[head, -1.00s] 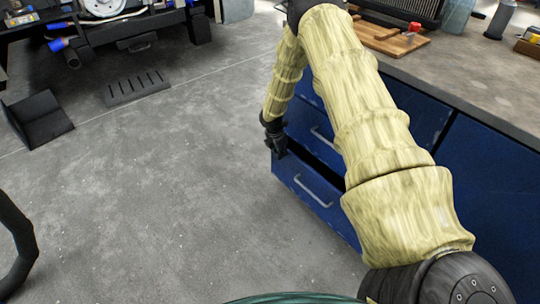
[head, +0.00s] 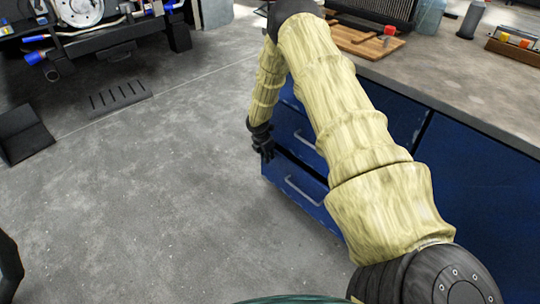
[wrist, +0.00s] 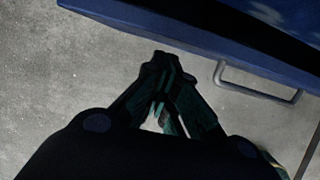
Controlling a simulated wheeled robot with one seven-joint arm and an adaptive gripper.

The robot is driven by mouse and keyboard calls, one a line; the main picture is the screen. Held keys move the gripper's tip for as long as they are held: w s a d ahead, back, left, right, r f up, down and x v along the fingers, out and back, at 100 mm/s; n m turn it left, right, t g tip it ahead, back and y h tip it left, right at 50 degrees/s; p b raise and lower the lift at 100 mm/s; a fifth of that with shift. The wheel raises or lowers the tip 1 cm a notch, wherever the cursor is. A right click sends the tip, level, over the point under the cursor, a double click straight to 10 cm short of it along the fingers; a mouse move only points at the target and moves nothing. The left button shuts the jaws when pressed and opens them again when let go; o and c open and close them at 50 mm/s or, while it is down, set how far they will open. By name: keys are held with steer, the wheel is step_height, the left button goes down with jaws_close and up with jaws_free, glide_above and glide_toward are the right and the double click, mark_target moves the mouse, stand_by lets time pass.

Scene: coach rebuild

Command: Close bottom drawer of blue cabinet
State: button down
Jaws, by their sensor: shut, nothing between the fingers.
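The blue cabinet (head: 470,175) stands on the right under a worktop. Its bottom drawer (head: 278,178) has a grey bar handle (head: 303,191) and stands out a little, with a dark gap above its front. In the wrist view the drawer's blue edge (wrist: 190,35) crosses the top, with the handle (wrist: 255,82) to the right. My gripper (head: 266,153) is shut and empty at the drawer's far left corner. In the wrist view my gripper (wrist: 163,60) is just outside the drawer front; whether it touches is not clear.
The grey worktop (head: 450,85) carries a wooden board (head: 365,42), bottles and a small tray. A vehicle chassis (head: 100,25) stands at the back left. A dark slotted plate (head: 118,97) lies on the floor.

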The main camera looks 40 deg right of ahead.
steer(key=a+p+v, duration=0.2)
steer(key=v, duration=0.8)
steer(key=shift+a, duration=0.35)
